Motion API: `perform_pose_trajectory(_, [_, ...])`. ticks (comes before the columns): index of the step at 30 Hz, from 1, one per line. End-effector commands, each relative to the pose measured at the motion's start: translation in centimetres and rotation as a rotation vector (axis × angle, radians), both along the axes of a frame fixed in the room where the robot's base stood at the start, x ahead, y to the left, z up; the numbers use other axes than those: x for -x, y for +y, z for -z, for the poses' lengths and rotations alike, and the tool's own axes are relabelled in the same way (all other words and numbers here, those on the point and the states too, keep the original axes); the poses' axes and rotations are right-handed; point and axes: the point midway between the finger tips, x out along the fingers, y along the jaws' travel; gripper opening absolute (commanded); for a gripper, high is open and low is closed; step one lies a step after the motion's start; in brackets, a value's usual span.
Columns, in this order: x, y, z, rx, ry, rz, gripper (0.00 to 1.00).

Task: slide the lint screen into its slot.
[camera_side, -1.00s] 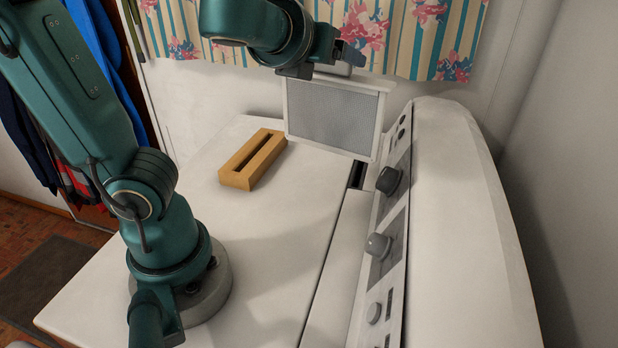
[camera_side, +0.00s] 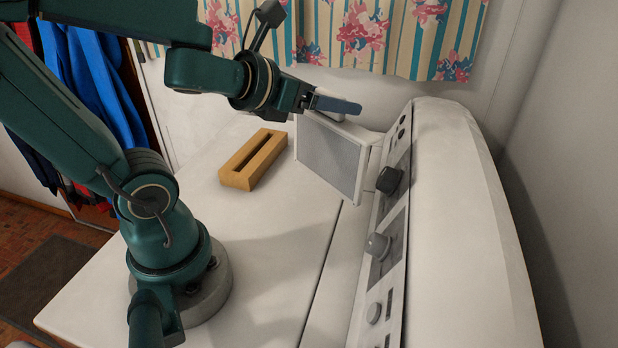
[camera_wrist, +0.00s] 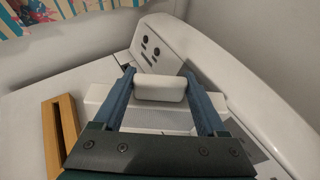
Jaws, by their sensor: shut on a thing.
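The lint screen (camera_side: 330,157) is a white frame with grey mesh. My gripper (camera_side: 335,103) is shut on its top edge and holds it upright above the machine's top, close to the control panel. In the wrist view my gripper's two fingers (camera_wrist: 161,92) close on the screen's white handle (camera_wrist: 160,87), with the white frame and mesh below. In the side view the screen now covers the place where the dark slot was, so the slot is hidden. I cannot tell whether the screen's lower edge touches the machine.
A wooden block with a long groove (camera_side: 253,160) lies on the white top (camera_side: 270,235), left of the screen; it also shows in the wrist view (camera_wrist: 60,130). The control panel (camera_side: 385,220) with knobs rises just right of the screen. The front of the top is clear.

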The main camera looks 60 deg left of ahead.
Motion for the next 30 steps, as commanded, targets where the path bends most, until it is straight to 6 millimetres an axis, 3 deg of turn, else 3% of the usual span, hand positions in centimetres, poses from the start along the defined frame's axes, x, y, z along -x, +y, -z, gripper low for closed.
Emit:
perform_pose_trajectory(7, [-0.1, -3.2, 0.2, 0.009, -0.021, 0.162, 0.0])
perform_pose_trajectory(17, [-2.2, -2.8, -1.3, 0.005, -0.025, 0.207, 0.0])
perform_pose_trajectory(30, [-9.7, -0.6, -6.1, 0.01, -0.023, 0.349, 0.0])
